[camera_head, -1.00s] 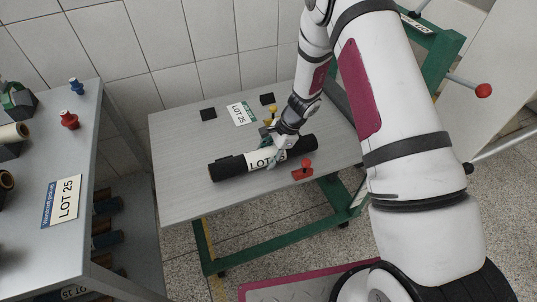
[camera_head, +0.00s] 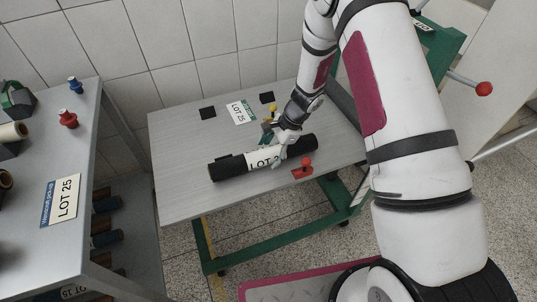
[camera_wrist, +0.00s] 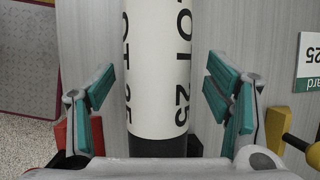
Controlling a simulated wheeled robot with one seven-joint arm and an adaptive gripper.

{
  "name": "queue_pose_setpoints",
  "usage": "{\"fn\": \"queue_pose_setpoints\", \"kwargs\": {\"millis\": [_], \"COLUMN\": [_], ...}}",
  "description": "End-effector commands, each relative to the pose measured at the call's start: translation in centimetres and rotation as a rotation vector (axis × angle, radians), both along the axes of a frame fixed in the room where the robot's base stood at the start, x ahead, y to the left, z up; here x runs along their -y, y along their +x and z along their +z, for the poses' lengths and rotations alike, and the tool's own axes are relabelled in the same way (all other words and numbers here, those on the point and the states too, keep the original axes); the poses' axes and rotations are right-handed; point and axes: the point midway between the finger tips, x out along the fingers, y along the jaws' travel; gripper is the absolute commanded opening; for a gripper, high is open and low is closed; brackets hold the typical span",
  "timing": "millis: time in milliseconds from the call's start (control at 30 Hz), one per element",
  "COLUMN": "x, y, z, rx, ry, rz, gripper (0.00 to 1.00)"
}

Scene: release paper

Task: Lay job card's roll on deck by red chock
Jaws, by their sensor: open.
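The roll (camera_head: 236,164), with a white LOT 25 label and black ends, lies flat on the grey deck (camera_head: 186,194). The red chock (camera_head: 303,170) stands close beside the roll's right part, on the near side. It also shows at the lower left of the wrist view (camera_wrist: 62,143). The job card (camera_head: 241,112), white with a green edge, lies on the deck behind the roll. Its "25" shows in the wrist view (camera_wrist: 311,56). My gripper (camera_wrist: 158,90) is open, with one green-padded finger on each side of the roll and visible gaps between.
A yellow chock (camera_head: 273,110) stands behind the roll, near my wrist. Two black blocks (camera_head: 208,113) (camera_head: 267,97) lie at the deck's back. A grey bench (camera_head: 105,190) at left holds a LOT 25 sign (camera_head: 63,200) and other rolls. The deck's left part is clear.

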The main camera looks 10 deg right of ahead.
Motion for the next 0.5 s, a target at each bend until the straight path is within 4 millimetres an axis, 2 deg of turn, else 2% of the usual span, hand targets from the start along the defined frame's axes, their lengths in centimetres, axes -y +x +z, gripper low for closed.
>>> {"fn": "queue_pose_setpoints", "kwargs": {"millis": [300,500], "x": [2.6,3.6], "y": [-0.1,-0.2], "z": [6.1,8.4], "rx": [0.005,0.002], "ry": [0.000,-0.001], "rz": [-0.002,-0.001], "gripper": [0.72,0.72]}}
